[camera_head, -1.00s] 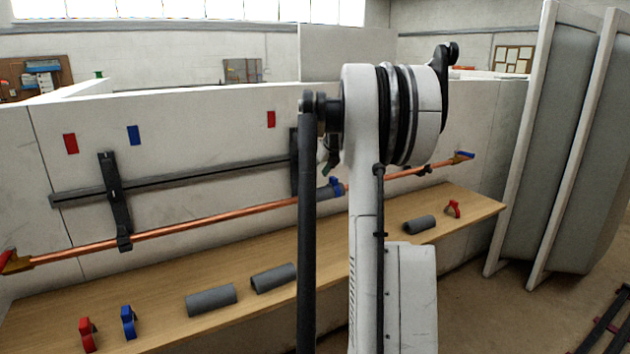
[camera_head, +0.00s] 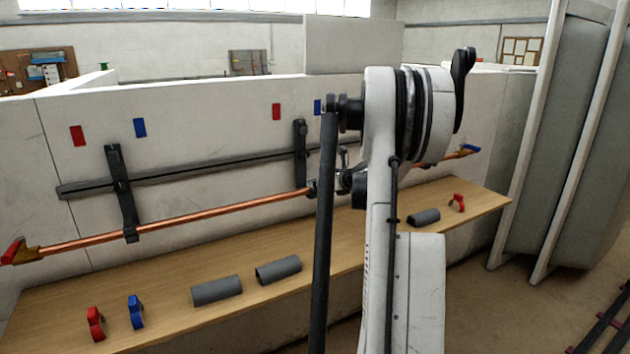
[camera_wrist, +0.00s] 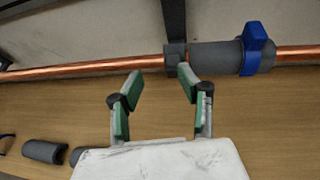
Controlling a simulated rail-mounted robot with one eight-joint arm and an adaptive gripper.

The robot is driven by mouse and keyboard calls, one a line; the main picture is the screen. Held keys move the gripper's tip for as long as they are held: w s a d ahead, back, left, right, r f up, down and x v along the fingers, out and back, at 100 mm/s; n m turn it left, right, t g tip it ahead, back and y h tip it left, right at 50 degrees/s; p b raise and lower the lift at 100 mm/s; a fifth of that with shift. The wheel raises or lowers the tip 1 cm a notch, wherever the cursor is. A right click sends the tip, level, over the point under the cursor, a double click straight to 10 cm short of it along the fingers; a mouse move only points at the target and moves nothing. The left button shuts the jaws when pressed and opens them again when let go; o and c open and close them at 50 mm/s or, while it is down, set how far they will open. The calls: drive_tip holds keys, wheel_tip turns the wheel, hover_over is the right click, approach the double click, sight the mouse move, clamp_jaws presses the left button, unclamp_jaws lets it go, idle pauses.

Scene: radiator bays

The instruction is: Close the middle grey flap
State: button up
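No part is plainly a middle grey flap, and I cannot tell which one the name means. A grey sleeve (camera_wrist: 215,56) sits on the copper pipe (camera_wrist: 80,68) in the wrist view, with a blue clip (camera_wrist: 257,48) around its right part. A dark bracket (camera_wrist: 174,52) holds the pipe just left of the sleeve. My gripper (camera_wrist: 160,78) is open and empty, its green-padded fingers spread below the bracket. Its right fingertip is close to the sleeve's left end; contact is unclear. In the head view my arm hides the sleeve. Tall grey panels (camera_head: 563,130) stand at the right.
On the wooden bench (camera_head: 170,325) lie grey half-shells (camera_head: 217,290), (camera_head: 278,269) and (camera_head: 424,217), red clips (camera_head: 95,323) and (camera_head: 457,202), and a blue clip (camera_head: 136,312). The pale wall (camera_head: 225,115) stands behind the pipe. A dark rail (camera_head: 210,170) runs along it.

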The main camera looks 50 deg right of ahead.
drive_tip(key=s+a+f+m+t+h, duration=0.15)
drive_tip(key=s+t+h, duration=0.25)
drive_tip(key=s, duration=0.4)
drive_tip(key=x, duration=1.4)
drive_tip(key=shift+w+a+f+p, duration=0.15)
drive_tip(key=shift+a+f+p, duration=0.05)
drive_tip(key=shift+a+p, duration=0.2)
drive_tip(key=c, duration=0.9)
